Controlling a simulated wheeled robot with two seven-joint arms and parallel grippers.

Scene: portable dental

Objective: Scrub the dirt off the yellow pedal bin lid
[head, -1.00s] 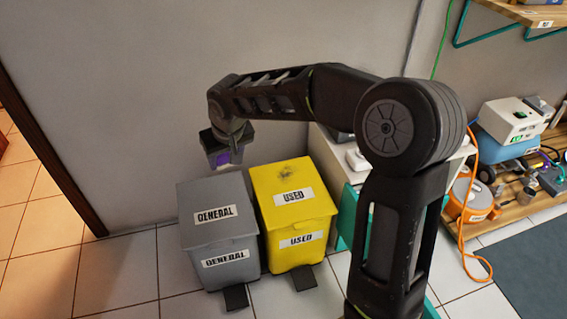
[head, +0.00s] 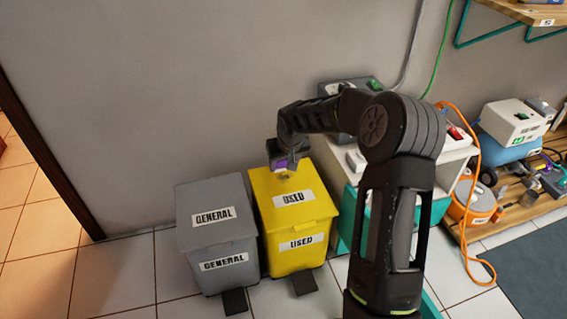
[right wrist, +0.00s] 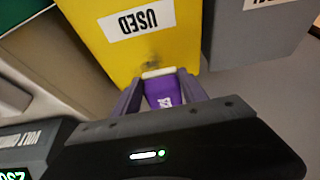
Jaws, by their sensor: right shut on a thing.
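The yellow pedal bin (head: 297,254) stands on the floor with its lid (head: 312,207) shut and a USED label on it. In the right wrist view the lid (right wrist: 100,52) shows a dark smudge (right wrist: 151,66); in the head view my right gripper covers that spot. My right gripper (head: 281,164) is over the back part of the lid. It is shut on a purple brush (right wrist: 165,92) with a white end. The white end is right beside the smudge; I cannot tell whether it touches the lid. My left gripper is not in view.
A grey GENERAL bin (head: 215,238) stands close on the left of the yellow one. A white and teal cabinet (head: 345,215) with devices on top stands close on the right. The wall (head: 180,90) is right behind the bins.

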